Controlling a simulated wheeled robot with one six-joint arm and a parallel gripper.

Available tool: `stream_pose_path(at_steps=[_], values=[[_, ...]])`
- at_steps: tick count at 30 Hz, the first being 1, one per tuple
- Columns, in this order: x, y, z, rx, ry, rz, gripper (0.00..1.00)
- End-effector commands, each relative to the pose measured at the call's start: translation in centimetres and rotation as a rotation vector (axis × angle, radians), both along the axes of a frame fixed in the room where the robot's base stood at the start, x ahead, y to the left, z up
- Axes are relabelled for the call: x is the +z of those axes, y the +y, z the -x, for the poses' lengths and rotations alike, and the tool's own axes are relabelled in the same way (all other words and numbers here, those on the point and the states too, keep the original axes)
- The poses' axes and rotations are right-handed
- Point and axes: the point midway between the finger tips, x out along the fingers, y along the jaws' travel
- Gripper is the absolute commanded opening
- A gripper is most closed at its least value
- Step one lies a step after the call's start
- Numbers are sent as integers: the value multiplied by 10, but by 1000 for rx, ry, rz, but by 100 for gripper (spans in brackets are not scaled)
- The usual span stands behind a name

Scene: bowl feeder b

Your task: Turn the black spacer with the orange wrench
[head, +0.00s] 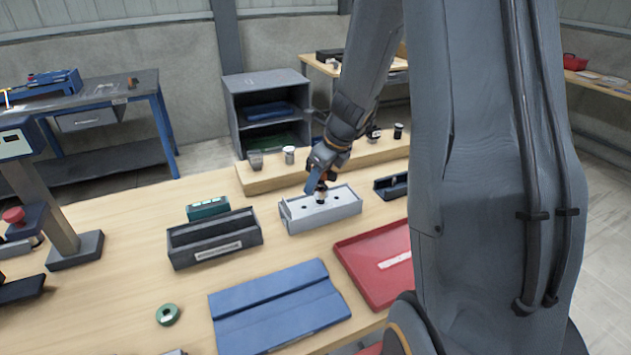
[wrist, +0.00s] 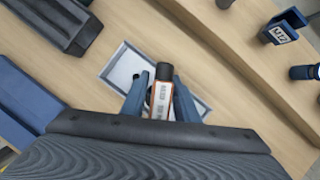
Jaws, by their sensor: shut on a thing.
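My gripper (head: 321,186) points down over the light grey block (head: 342,214), which has dark holes in its top. In the wrist view my blue fingers (wrist: 161,100) are closed on an orange-edged piece with a white printed label, which I take for the orange wrench (wrist: 161,101). A black round piece, apparently the black spacer (wrist: 163,70), shows at the far end of the wrench, over the grey block. Whether the two touch or are engaged cannot be told. The fingers hide part of the wrench and of the block's top.
A raised wooden ledge (head: 262,181) with small cups and cylinders runs behind the block. A dark open bin (head: 190,261) is left of it, with a green box (head: 208,208) behind. A red tray (head: 354,268) and a blue mat (head: 276,304) lie in front. A green ring (head: 159,315) lies front left.

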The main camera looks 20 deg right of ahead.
Motion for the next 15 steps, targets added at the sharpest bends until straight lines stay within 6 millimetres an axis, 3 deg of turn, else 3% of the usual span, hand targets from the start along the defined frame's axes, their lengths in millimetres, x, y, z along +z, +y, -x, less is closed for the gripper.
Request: stream_pose_path(at_steps=[15], values=[[-7, 0, 0, -1, 0, 0, 0]])
